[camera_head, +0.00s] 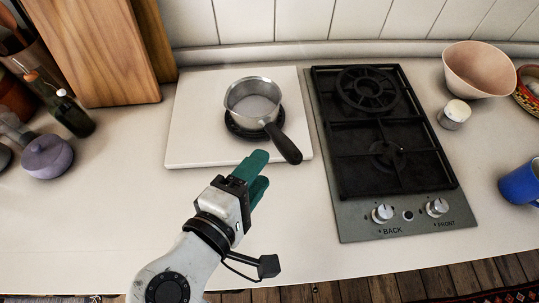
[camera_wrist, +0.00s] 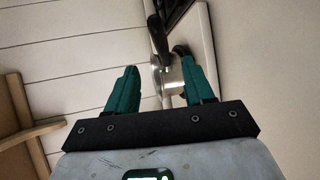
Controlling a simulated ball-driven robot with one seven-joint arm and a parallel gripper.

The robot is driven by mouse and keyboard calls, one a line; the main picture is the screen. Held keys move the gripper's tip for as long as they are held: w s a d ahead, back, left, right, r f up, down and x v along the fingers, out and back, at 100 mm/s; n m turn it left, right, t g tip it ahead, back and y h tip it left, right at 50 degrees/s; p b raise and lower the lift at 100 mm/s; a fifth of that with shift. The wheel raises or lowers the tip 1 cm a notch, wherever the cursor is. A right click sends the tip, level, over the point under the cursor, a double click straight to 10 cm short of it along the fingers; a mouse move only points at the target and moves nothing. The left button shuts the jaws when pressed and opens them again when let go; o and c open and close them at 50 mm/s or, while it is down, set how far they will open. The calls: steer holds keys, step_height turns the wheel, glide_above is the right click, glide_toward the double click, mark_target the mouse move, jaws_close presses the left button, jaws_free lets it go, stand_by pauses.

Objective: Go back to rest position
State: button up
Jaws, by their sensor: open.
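My gripper (camera_head: 259,172) has green fingers and is over the near edge of the white board, in front of the saucepan. In the wrist view my gripper (camera_wrist: 160,92) is open, with its two fingers apart and nothing between them. A steel saucepan (camera_head: 240,90) with a black handle stands on a dark round trivet on the board. Its handle points toward the lower right, close to my fingertips but apart from them in the picture. The saucepan also shows in the wrist view (camera_wrist: 172,75), partly hidden behind the right finger.
The white board (camera_head: 190,130) lies left of the black gas hob (camera_head: 375,130). Wooden boards (camera_head: 95,50), a dark bottle (camera_head: 72,115) and a purple pot (camera_head: 46,155) are at left. A pink bowl (camera_head: 478,70), a small jar (camera_head: 454,114) and a blue mug (camera_head: 521,184) are at right. The front counter is clear.

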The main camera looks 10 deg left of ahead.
steer(key=shift+v, duration=0.95)
